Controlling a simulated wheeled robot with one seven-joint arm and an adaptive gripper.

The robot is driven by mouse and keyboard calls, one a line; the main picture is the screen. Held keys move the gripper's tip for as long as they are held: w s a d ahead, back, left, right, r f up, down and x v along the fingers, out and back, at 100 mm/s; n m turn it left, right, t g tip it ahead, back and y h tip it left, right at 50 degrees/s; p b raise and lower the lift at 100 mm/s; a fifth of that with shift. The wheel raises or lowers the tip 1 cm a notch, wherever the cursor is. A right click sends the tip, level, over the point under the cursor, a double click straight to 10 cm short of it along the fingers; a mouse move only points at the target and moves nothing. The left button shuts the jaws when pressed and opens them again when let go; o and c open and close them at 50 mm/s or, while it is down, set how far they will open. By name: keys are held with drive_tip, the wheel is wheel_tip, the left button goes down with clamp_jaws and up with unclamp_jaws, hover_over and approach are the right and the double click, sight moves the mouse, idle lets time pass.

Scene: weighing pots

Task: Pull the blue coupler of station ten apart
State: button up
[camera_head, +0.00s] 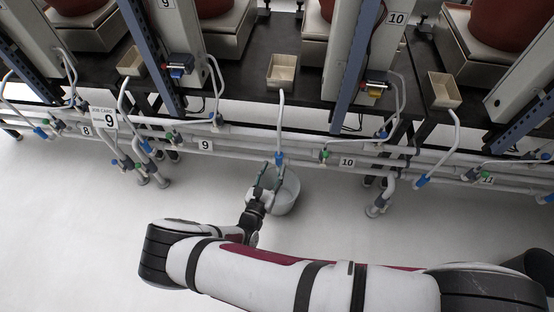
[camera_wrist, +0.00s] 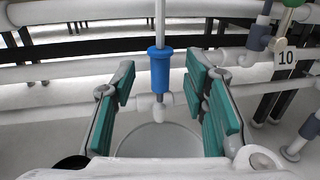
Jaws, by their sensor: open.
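The blue coupler (camera_wrist: 160,68) hangs upright at the end of a thin white tube, in the middle of the wrist view. In the head view the coupler (camera_head: 279,158) is left of the label "10" (camera_head: 347,162). My gripper (camera_wrist: 160,88) is open, its green-padded fingers on either side of the coupler with gaps to both. In the head view my gripper (camera_head: 267,178) is just below the coupler.
White horizontal pipes (camera_head: 235,150) run behind the coupler. A green-and-grey valve (camera_head: 323,155) is to the right. The white floor in front is clear.

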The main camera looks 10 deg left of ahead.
drive_tip(key=shift+v, duration=2.75)
